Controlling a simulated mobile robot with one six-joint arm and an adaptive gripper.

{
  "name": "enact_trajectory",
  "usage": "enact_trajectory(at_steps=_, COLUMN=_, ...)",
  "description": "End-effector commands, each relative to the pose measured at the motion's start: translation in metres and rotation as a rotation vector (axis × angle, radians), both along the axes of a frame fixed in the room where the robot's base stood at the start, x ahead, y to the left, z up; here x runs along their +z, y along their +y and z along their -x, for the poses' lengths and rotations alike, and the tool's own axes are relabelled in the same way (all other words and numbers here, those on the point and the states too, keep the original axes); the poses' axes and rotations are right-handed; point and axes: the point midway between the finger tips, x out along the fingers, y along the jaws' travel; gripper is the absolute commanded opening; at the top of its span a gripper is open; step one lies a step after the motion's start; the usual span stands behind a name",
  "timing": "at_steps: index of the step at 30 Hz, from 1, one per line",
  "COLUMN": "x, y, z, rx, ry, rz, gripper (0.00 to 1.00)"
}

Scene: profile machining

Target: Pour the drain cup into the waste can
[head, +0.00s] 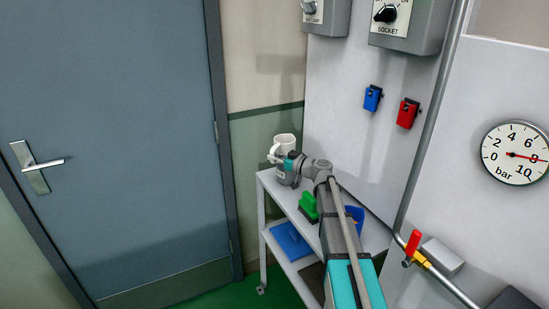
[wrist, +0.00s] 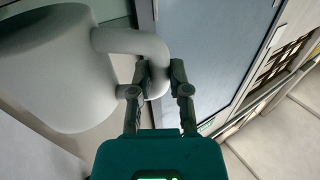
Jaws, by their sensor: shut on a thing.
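The white drain cup (head: 285,143) shows in the head view at the far end of the shelf unit, looking roughly upright. Its inside cannot be seen. In the wrist view the cup (wrist: 60,70) fills the upper left, and its handle (wrist: 130,40) curves down between the fingers. My gripper (wrist: 160,75) is shut on that handle; in the head view my gripper (head: 278,158) is beside the cup's lower part. A grey can with a pale label (head: 284,178) stands just below the cup, partly hidden by my gripper; it appears to be the waste can.
The grey shelf unit (head: 267,188) holds a green brush-like item (head: 308,207) on top and a blue item (head: 292,243) on the lower shelf. My arm covers much of the top. A red-handled valve (head: 412,243) and pipe are at right. A blue-grey door (head: 110,130) is at left.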

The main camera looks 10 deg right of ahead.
Motion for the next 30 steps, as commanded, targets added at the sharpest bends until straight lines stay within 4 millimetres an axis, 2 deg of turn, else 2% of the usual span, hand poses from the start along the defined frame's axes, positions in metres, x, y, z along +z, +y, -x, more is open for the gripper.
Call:
enact_trajectory(at_steps=19, x=0.038, y=0.000, z=0.000, rx=0.000, ry=0.001, rz=-0.001, gripper=0.00)
enact_trajectory(at_steps=30, x=0.040, y=0.000, z=0.000, rx=0.000, ry=0.001, rz=-0.001, gripper=0.00)
